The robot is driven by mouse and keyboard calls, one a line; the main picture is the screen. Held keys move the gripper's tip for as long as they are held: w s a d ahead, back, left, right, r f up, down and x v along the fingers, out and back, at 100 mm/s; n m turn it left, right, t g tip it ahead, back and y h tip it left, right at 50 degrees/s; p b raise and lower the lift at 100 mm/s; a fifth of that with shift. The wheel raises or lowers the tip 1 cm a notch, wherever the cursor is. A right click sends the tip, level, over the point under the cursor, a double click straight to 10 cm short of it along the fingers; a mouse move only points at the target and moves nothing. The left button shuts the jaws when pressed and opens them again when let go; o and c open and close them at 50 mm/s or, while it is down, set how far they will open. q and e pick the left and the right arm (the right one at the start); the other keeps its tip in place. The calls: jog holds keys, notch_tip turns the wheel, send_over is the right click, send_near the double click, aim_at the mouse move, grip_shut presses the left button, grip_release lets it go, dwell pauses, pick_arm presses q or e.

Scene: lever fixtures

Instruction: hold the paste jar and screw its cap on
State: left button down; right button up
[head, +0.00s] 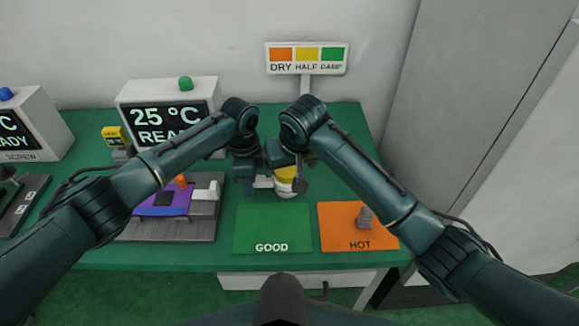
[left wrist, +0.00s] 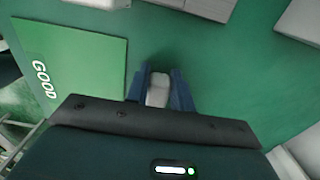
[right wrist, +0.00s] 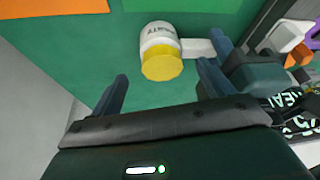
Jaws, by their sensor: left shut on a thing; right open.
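The white paste jar (right wrist: 157,31) has a yellow cap (right wrist: 162,66) on its end in the right wrist view; I cannot tell how tightly it sits. The cap also shows in the head view (head: 286,173), partly hidden by my right gripper. My left gripper (left wrist: 159,84) is shut on a pale tab (left wrist: 158,92) that reaches to the jar's side, seen also in the right wrist view (right wrist: 198,47). My right gripper (right wrist: 163,86) is open and empty, its fingers apart and pointing toward the capped end. It does not appear to touch the cap.
A green GOOD mat (head: 272,230) and an orange HOT mat (head: 335,235) with a grey knob (head: 365,217) lie in front. A grey fixture (head: 150,230) with a purple piece (head: 163,199) stands left. A 25 °C READY display (head: 160,110) and DRY/HALF/DAMP sign (head: 306,58) stand behind.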

aim_at(287, 172)
jog(key=shift+x, duration=1.35)
jog(key=shift+c, duration=0.2)
jog(key=c, duration=0.9)
jog(key=o, duration=1)
jog(key=shift+r, duration=0.15)
